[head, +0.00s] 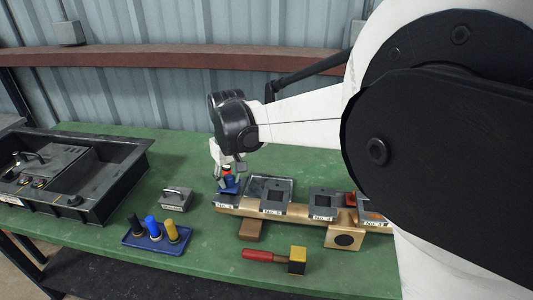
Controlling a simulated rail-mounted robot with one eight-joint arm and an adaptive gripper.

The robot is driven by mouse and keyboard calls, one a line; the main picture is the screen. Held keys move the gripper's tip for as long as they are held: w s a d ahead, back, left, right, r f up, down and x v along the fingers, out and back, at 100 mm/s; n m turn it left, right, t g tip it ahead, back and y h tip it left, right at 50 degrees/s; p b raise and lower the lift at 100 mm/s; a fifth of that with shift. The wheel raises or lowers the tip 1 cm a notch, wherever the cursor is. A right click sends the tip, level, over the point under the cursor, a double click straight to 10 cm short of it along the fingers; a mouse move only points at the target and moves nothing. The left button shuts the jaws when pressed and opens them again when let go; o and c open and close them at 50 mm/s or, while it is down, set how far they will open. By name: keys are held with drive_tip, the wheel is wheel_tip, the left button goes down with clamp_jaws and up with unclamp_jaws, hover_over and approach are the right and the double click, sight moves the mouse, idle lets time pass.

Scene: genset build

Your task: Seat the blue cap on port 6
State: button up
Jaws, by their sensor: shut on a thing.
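My gripper (229,180) points down over the leftmost port block (226,198) of the row. It is shut on a small blue piece with an orange-red part above it, which appears to be the blue cap (230,187). The cap is at or just above that block; I cannot tell whether they touch. The block's front label is too small to read surely; the blocks to its right look marked No. 5 (277,197), No. 4 (322,205) and No. 3. The fingers partly hide the cap and the port opening.
A blue tray (136,243) at front left holds black, blue and yellow cylinders. A red-handled mallet (270,255) lies in front of the row. A large black case (110,190) fills the left side. My arm hides the right side.

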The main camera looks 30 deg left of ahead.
sight(232, 188)
drive_tip(key=shift+f+b, duration=0.45)
drive_tip(key=shift+f, duration=0.25)
drive_tip(key=o, duration=1)
drive_tip(key=shift+r, duration=0.15)
drive_tip(key=r, duration=0.4)
drive_tip(key=d+r, duration=0.1)
drive_tip(key=r, duration=0.2)
drive_tip(key=s+r, duration=0.1)
drive_tip(key=r, duration=0.3)
drive_tip(key=shift+d+r, duration=0.25)
drive_tip(key=shift+r, duration=0.1)
